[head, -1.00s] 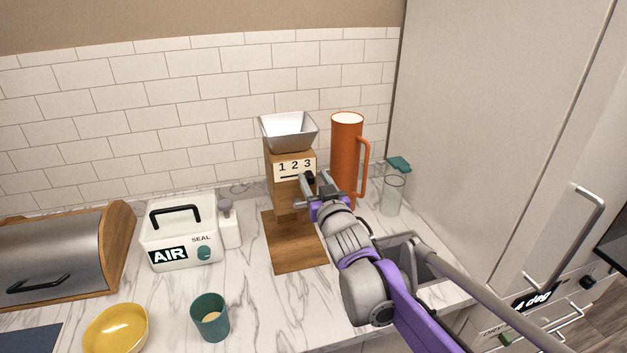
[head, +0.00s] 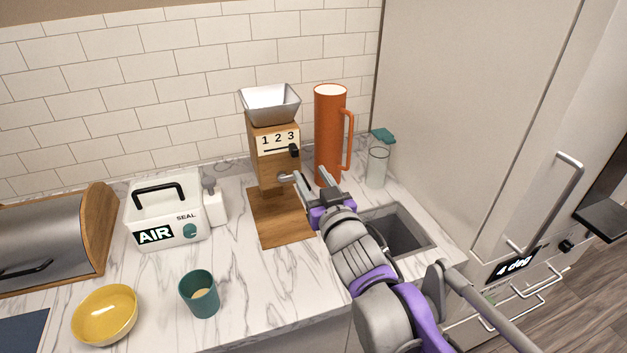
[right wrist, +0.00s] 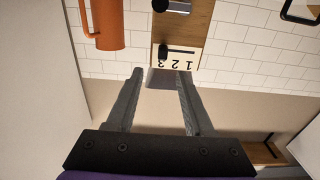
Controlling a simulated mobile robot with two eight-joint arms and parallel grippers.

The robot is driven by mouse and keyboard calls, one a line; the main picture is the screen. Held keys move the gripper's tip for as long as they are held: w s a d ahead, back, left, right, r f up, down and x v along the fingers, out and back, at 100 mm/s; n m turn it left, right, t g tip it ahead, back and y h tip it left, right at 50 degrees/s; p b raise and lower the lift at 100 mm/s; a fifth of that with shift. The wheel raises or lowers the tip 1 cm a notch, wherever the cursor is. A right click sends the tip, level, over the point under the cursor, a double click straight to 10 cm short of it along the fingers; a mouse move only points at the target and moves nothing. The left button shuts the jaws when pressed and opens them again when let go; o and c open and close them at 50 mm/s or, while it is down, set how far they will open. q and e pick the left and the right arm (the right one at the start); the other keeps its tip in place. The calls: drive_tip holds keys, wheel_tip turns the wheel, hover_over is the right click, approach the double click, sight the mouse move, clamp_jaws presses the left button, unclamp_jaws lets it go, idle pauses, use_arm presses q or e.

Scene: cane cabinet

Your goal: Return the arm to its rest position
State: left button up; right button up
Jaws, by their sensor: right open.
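My right gripper (head: 305,180) is open and empty, in front of the lower part of a wooden grinder (head: 266,165). The grinder has a metal hopper (head: 270,105), a 1 2 3 panel (head: 277,140) and a black knob (head: 294,150) at the panel's right. The right wrist view shows the open fingers (right wrist: 160,76) with nothing held, and the panel (right wrist: 183,57) upside down beyond them. My right arm reaches over the counter from the lower right. My left gripper is in neither view.
An orange pitcher (head: 329,130) and a glass jar (head: 376,165) stand right of the grinder. A sink (head: 408,232) lies beside my arm. Left are a white AIR sealer box (head: 160,215), a teal cup (head: 198,293) and a yellow bowl (head: 105,316). A tall cabinet (head: 460,110) closes the right.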

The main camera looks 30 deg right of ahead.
drive_tip(key=shift+s+a, duration=0.1)
drive_tip(key=shift+s, duration=0.25)
idle(0.3)
drive_tip(key=s+a+f+n+g+y, duration=0.1)
drive_tip(key=s+a+f+g, duration=0.3)
drive_tip(key=f, duration=0.5)
drive_tip(key=s+a+f+n+g+y, duration=0.1)
drive_tip(key=s+a+f+g, duration=0.3)
drive_tip(key=s+f, duration=0.4)
drive_tip(key=s+a+f+g+y, duration=0.2)
drive_tip(key=s+a+f+g, duration=0.2)
drive_tip(key=f, duration=0.5)
drive_tip(key=shift+s+a+f+n, duration=0.25)
drive_tip(key=shift+s+f+n, duration=0.15)
drive_tip(key=shift+s, duration=0.6)
